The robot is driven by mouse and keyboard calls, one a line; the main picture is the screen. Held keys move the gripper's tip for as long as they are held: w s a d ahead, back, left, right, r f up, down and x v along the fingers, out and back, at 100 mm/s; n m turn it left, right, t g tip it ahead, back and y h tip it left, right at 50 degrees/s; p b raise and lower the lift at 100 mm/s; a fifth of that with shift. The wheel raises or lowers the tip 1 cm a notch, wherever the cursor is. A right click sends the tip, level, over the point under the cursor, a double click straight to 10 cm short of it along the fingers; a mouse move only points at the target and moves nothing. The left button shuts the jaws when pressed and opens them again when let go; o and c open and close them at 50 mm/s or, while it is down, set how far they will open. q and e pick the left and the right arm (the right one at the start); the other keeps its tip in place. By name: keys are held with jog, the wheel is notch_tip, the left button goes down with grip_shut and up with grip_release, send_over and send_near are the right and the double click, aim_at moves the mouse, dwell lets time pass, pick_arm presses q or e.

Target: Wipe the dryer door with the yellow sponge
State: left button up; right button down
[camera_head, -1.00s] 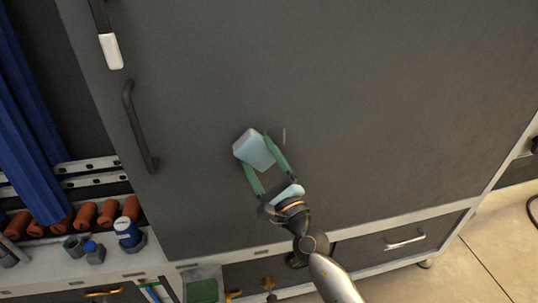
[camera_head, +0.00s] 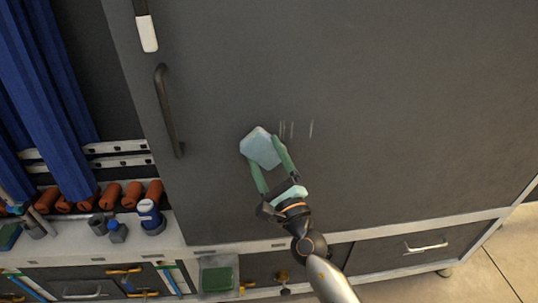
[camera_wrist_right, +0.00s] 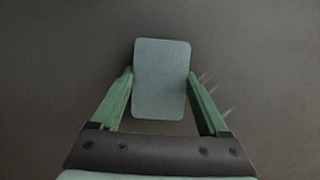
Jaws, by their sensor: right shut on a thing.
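A pale blue-grey block, the sponge (camera_head: 259,145), is held between the green fingers of my right gripper (camera_head: 264,153); no yellow shows on it. The wrist view shows the sponge (camera_wrist_right: 162,80) between the two fingertips, close to the dark surface. The large dark grey dryer door (camera_head: 400,120) fills most of the head view. The sponge lies at or against it; exact contact is hard to tell. Several thin pale marks (camera_head: 292,130) show on the door just right of the sponge, and also in the wrist view (camera_wrist_right: 214,94). My left gripper is not in view.
A dark door handle (camera_head: 168,112) stands out left of the sponge. A white-tipped bar (camera_head: 147,34) hangs above it. Blue curtains (camera_head: 55,110), orange rolls (camera_head: 132,194) and a blue-and-white bottle (camera_head: 148,211) are at left. A drawer handle (camera_head: 426,247) is below right. The door's right side is clear.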

aim_at(313, 138)
jog(key=shift+w+d+f, duration=0.1)
jog(key=shift+d, duration=1.55)
jog(key=shift+d+f, duration=0.1)
jog(key=shift+d, duration=1.55)
jog(key=shift+w+d+r+b, duration=0.15)
jog(key=shift+d+b, duration=0.25)
jog(key=shift+d, duration=1.05)
jog(key=shift+w+d+b, duration=0.1)
jog(key=shift+d+b, duration=0.3)
jog(key=shift+d, duration=1)
jog(key=shift+s+d+f+b, duration=0.1)
jog(key=shift+f+b, duration=0.75)
jog(key=shift+f, duration=0.15)
jog(key=shift+s+a+p, duration=0.15)
jog(key=shift+a+p, duration=0.45)
jog(key=shift+a, duration=1.65)
jog(key=shift+s+a+r+p, duration=0.1)
jog(key=shift+a+p, duration=0.4)
jog(key=shift+a, duration=1.3)
jog(key=shift+a+r+p, duration=0.1)
jog(key=shift+a+p, duration=0.35)
jog(key=shift+a, duration=1.3)
jog(key=shift+a+f, duration=0.15)
jog(key=shift+a, duration=0.35)
